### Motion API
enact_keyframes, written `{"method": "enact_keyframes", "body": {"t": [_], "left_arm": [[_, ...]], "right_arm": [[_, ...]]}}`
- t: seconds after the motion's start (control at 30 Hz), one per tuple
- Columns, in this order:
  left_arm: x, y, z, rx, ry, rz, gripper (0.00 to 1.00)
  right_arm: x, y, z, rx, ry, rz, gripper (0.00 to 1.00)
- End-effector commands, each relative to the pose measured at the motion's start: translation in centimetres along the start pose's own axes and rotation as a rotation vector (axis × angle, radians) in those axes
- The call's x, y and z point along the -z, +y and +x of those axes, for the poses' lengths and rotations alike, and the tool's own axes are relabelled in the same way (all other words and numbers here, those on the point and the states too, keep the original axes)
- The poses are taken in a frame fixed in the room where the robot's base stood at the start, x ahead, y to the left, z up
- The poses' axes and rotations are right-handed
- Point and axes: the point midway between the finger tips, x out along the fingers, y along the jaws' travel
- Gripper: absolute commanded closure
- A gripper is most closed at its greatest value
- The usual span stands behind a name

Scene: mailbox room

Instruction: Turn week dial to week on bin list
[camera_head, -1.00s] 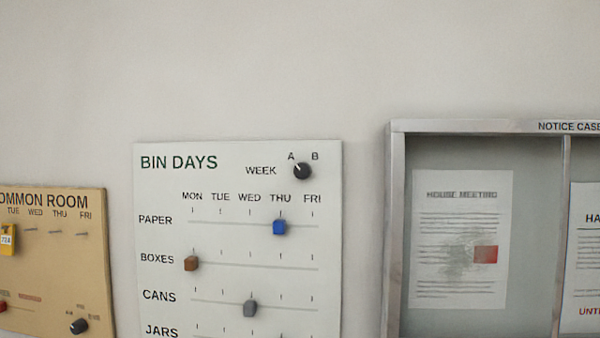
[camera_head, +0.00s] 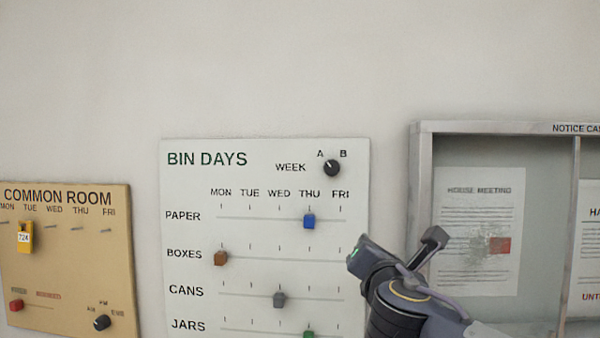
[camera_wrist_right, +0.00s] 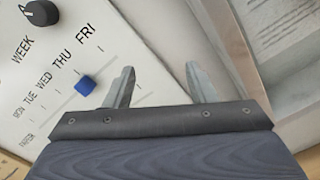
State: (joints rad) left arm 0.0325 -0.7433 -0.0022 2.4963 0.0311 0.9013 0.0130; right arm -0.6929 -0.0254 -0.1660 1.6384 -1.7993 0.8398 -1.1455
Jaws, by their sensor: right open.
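The week dial (camera_head: 332,168) is a round black knob at the top right of the white BIN DAYS board (camera_head: 190,185), between the letters A and B. Its white mark seems to point up and left, toward A. The dial also shows at the top left of the right wrist view (camera_wrist_right: 41,12). My right gripper (camera_head: 398,246) is low and right of the dial, in front of the board's right edge. In the wrist view its two fingers (camera_wrist_right: 160,88) are apart with nothing between them. My left gripper is not in view. No bin list is readable here.
Sliders for paper (camera_head: 309,222), boxes (camera_head: 221,258), cans (camera_head: 279,300) and jars sit on the board below the dial. A metal-framed notice case (camera_head: 415,190) is at right. A tan COMMON ROOM board (camera_head: 70,265) is at left. The wall above is bare.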

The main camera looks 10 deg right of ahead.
Motion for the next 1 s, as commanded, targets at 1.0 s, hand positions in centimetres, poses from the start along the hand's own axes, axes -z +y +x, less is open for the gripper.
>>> {"method": "enact_keyframes", "body": {"t": [1.0], "left_arm": [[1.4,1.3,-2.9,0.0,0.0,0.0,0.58]], "right_arm": [[-6.4,14.4,5.4,-0.208,-0.313,-0.459,0.49]]}}
